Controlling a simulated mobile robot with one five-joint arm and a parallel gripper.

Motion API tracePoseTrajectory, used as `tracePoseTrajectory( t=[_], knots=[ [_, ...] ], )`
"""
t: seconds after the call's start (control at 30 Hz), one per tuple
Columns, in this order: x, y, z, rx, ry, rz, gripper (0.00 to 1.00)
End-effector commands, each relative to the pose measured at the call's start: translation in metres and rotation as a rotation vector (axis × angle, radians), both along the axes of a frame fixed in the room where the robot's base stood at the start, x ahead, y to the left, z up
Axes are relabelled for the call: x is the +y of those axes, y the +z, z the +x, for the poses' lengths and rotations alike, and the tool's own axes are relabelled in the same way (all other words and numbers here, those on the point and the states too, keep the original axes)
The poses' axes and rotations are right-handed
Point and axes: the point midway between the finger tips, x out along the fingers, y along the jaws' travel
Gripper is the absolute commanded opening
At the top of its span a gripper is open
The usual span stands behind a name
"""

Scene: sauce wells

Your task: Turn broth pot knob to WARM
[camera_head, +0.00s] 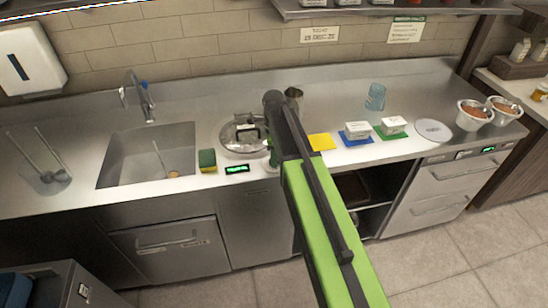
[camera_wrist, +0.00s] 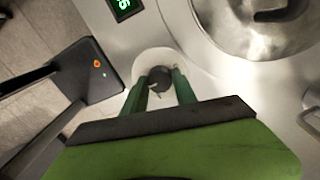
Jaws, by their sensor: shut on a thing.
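The black broth pot knob (camera_wrist: 159,78) sits on a pale round plate on the steel counter front, centred in the wrist view. My gripper (camera_wrist: 160,88) has its two green fingers on either side of the knob, shut on it. Its pointer and any WARM label cannot be read. The lidded broth pot (camera_wrist: 265,25) is at the upper right of the wrist view. It also shows in the head view (camera_head: 240,136), partly behind my arm. In the head view the knob is hidden by my arm. A green-lit display (camera_head: 237,169) is left of my gripper.
A green and yellow sponge (camera_head: 208,161) lies beside the sink (camera_head: 150,155). Yellow, blue and green squares (camera_head: 321,142) lie right of my arm, two bearing white tubs (camera_head: 393,125). A clear blue cup (camera_head: 376,97) stands behind them. Floor is open in front.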

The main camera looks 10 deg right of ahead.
Motion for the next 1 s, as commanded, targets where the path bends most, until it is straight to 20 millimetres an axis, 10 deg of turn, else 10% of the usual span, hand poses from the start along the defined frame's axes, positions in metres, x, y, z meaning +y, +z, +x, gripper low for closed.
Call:
tracePoseTrajectory(
  t=[0.47,1.0],
  knots=[
    [-0.0002,-0.0002,-0.0004,0.001,0.070,0.000,0.00],
    [0.0008,-0.0002,-0.0009,0.002,0.527,0.000,0.00]
  ],
)
